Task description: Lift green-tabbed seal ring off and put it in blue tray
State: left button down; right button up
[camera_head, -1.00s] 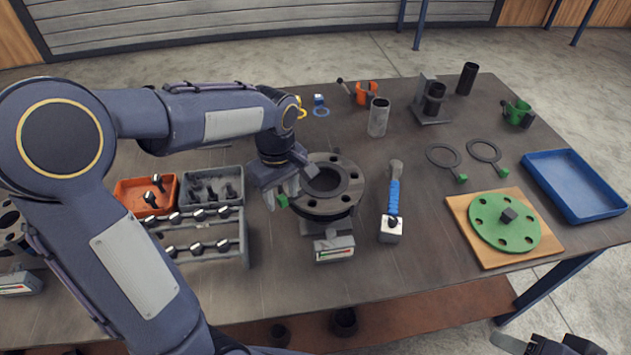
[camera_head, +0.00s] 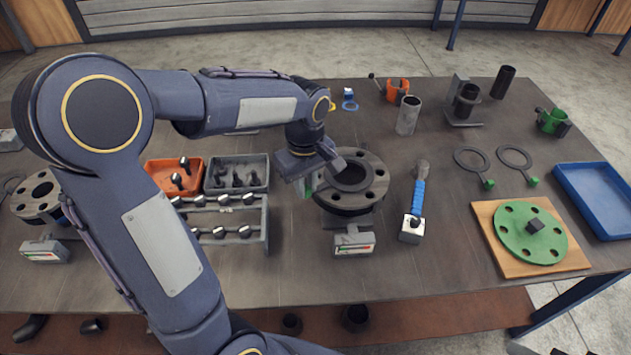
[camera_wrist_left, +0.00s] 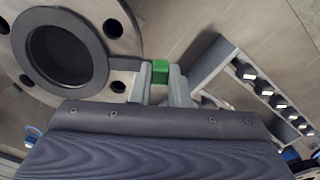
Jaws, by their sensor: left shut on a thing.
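The flanged pipe (camera_head: 376,188) stands left of the table's middle with a dark seal ring (camera_head: 350,177) on its face; the ring also shows around the bore in the left wrist view (camera_wrist_left: 96,50). My left gripper (camera_head: 310,182) is at the flange's left edge, shut on the green tab (camera_wrist_left: 160,68), which sits between the two fingertips in the left wrist view. The blue tray (camera_head: 567,190) is empty at the far right. My right gripper is not in view.
Two loose green-tabbed rings (camera_head: 472,163) (camera_head: 514,160) lie near the tray. Left are an orange bin (camera_head: 160,163) and a bolt rack (camera_head: 262,220).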

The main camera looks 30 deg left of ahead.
pick_arm(q)
jog(key=shift+r, duration=0.4)
jog(key=s+d+r+b, duration=0.1)
jog(key=s+d+r, duration=0.6)
jog(key=d+r, duration=0.5)
jog(key=shift+s, duration=0.2)
jog(key=shift+a, duration=0.1)
notch_tip(320, 180, up, 5)
jog(key=p, duration=0.4)
jog(key=shift+f, duration=0.1)
